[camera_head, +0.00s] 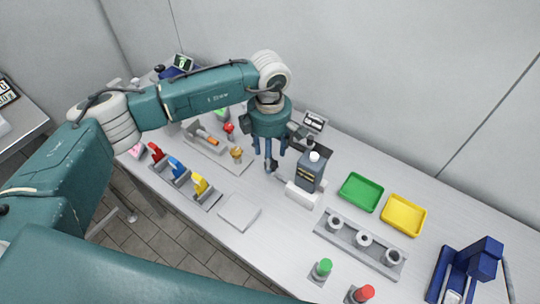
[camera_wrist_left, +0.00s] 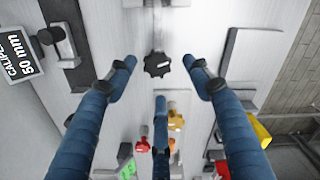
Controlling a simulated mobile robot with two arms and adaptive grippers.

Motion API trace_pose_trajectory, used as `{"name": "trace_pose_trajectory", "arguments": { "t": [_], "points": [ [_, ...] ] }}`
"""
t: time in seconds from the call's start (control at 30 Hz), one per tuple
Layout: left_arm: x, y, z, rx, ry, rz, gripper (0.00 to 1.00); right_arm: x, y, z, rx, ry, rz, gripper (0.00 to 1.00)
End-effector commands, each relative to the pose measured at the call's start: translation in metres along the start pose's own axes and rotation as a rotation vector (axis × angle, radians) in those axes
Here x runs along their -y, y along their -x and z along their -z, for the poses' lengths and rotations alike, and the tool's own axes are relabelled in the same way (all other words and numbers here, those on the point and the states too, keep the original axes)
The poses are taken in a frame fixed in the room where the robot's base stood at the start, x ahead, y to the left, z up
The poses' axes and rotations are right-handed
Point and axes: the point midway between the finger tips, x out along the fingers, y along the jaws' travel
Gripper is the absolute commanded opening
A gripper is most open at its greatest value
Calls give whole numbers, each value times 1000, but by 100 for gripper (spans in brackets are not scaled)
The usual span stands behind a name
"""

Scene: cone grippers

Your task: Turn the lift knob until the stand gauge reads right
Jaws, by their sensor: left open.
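A black lobed knob (camera_wrist_left: 157,65) with a white mark sits on a short shaft, centred ahead of my fingers in the left wrist view. My left gripper (camera_head: 270,155) points down close to the knob. Its fingers are spread open, and I cannot tell whether they touch it. A small display (camera_wrist_left: 20,55) reads "CALIPER 50 mm"; I cannot make out a separate stand gauge. My right gripper is not in view.
Red, blue and yellow levers (camera_head: 200,184) stand front left. Green (camera_head: 361,191) and yellow (camera_head: 404,214) trays and a rack with round holders (camera_head: 364,240) are to the right. Green (camera_head: 323,267) and red buttons are near the front edge. A blue device (camera_head: 478,262) stands far right.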

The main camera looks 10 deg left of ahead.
Motion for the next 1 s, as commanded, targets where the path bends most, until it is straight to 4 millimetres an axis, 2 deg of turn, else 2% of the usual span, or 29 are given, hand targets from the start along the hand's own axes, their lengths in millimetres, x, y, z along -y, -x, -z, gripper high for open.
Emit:
{"name": "trace_pose_trajectory", "arguments": {
  "t": [0.1,0.23,0.37,0.57,0.8,1.0],
  "points": [
    [1,-16,0,-1,0,3,51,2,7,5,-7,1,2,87],
    [0,-27,0,-1,0,1,51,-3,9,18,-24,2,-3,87],
    [0,-32,0,0,0,-1,51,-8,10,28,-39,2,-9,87],
    [0,-32,0,0,0,-1,51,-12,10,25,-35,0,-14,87],
    [0,-32,0,-1,0,0,8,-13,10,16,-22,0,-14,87],
    [0,-32,1,-2,1,0,7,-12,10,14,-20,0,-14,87]
  ]
}}
